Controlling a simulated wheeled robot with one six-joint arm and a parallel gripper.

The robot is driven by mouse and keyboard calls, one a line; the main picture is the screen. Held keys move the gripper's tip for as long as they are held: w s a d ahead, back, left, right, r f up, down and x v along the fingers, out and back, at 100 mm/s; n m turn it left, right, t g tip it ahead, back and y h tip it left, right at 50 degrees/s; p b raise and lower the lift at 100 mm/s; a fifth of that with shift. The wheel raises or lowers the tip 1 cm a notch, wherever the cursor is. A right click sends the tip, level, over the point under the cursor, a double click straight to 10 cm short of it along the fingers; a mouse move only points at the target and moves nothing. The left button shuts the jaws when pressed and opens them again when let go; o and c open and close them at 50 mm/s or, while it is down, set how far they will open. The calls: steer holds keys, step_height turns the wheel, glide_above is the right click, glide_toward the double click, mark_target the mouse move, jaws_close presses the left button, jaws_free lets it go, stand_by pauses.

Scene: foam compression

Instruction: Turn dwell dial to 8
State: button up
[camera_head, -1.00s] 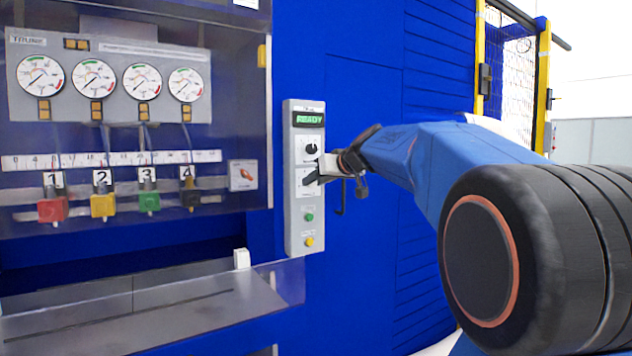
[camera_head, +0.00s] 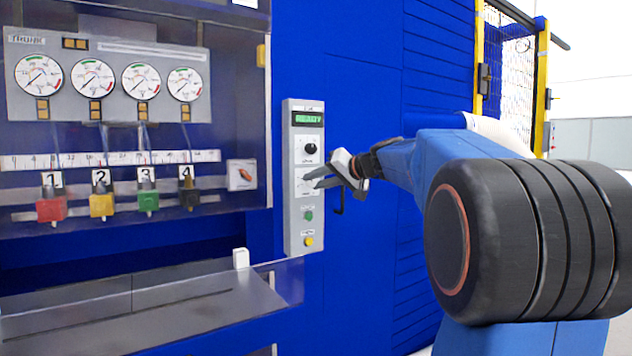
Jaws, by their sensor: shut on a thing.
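The grey control panel (camera_head: 291,216) stands upright on the blue machine front, with two dials one above the other. The upper dial is a black knob (camera_head: 310,149) standing free. My gripper (camera_head: 313,180) is at the lower dial, coming from the right, with its jaws tilted. It is shut on that dial, which is mostly hidden behind the fingers. The panel's labels and the lower dial's number are too small to read, so I cannot tell which dial is marked dwell.
A green display (camera_head: 308,118) tops the panel. A green button (camera_head: 308,215) and a yellow button (camera_head: 308,241) sit below the gripper. Gauges and coloured clamps stand behind the clear guard at left. A metal shelf (camera_head: 190,305) juts out at lower left.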

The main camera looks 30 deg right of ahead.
steer(key=m, duration=0.1)
steer(key=m+y, duration=0.1)
steer(key=m, duration=0.1)
steer(key=m+t+y, duration=0.1)
steer(key=shift+d+f, duration=0.2)
steer(key=shift+f, duration=0.05)
steer(key=m, duration=0.1)
steer(key=m+t, duration=0.1)
steer(key=m, duration=0.1)
steer(key=m+y, duration=0.1)
steer(key=m, duration=0.1)
steer(key=shift+f+t, duration=0.25)
steer(key=shift+t, duration=0.15)
steer(key=o, duration=1.1)
steer(key=shift+c, duration=0.2)
steer(key=shift+s, duration=0.1)
steer(key=v, duration=1.7)
steer(key=shift+d+f, duration=0.2)
steer(key=shift+d, duration=0.05)
